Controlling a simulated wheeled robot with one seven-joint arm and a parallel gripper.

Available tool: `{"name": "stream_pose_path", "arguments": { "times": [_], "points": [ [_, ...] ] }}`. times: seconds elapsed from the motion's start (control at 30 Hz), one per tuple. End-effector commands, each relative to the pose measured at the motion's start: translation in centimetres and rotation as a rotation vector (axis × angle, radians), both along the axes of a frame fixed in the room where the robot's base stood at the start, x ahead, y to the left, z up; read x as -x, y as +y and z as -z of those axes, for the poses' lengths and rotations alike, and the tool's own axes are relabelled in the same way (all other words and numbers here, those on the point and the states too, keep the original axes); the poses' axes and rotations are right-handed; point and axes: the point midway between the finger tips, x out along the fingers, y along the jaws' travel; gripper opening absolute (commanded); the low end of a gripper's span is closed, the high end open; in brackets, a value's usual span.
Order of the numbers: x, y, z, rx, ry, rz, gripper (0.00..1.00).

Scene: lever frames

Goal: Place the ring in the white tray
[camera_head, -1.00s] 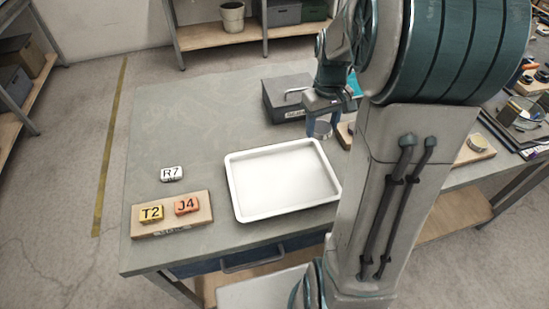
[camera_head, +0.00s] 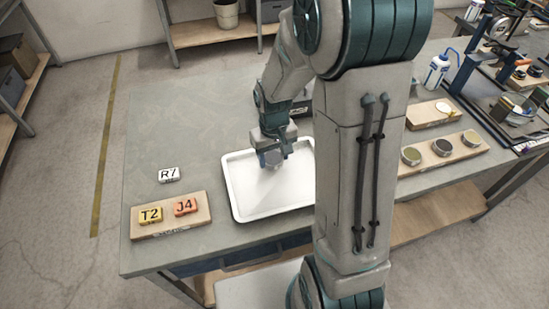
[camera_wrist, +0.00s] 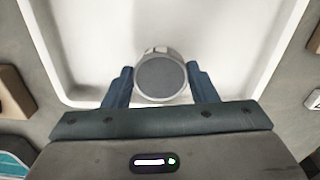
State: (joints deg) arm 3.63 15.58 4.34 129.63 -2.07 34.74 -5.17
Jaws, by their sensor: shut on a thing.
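The white tray (camera_head: 237,190) lies on the grey workbench, left of my arm column; its floor and rim also fill much of the wrist view (camera_wrist: 235,75). My gripper (camera_head: 271,152) is over the tray, shut on the ring (camera_head: 271,159). In the wrist view the ring (camera_wrist: 160,78) is a round silvery piece with a dark grey face, between the two blue fingers (camera_wrist: 160,88). It appears to be held above the tray floor; the exact height cannot be told. My arm hides part of the tray's right side.
A wooden board (camera_head: 172,228) with the T2 block (camera_head: 150,215) and J4 block (camera_head: 185,206) lies left of the tray, with the R7 block (camera_head: 168,175) behind it. Boards with round pieces (camera_head: 445,153) and a white bottle (camera_head: 436,72) stand on the right. The bench's back left is clear.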

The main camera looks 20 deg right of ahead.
Motion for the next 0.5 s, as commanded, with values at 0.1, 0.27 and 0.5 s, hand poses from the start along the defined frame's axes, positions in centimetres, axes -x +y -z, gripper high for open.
{"name": "stream_pose_path", "arguments": {
  "times": [0.1, 0.27, 0.5],
  "points": [
    [0.0, 0.0, 1.4, -0.001, 0.002, -0.001, 0.25],
    [0.0, 0.0, 1.9, 0.0, 0.0, -0.001, 0.25],
    [0.0, 0.0, 2.2, 0.0, -0.001, -0.002, 0.25]
  ]
}}
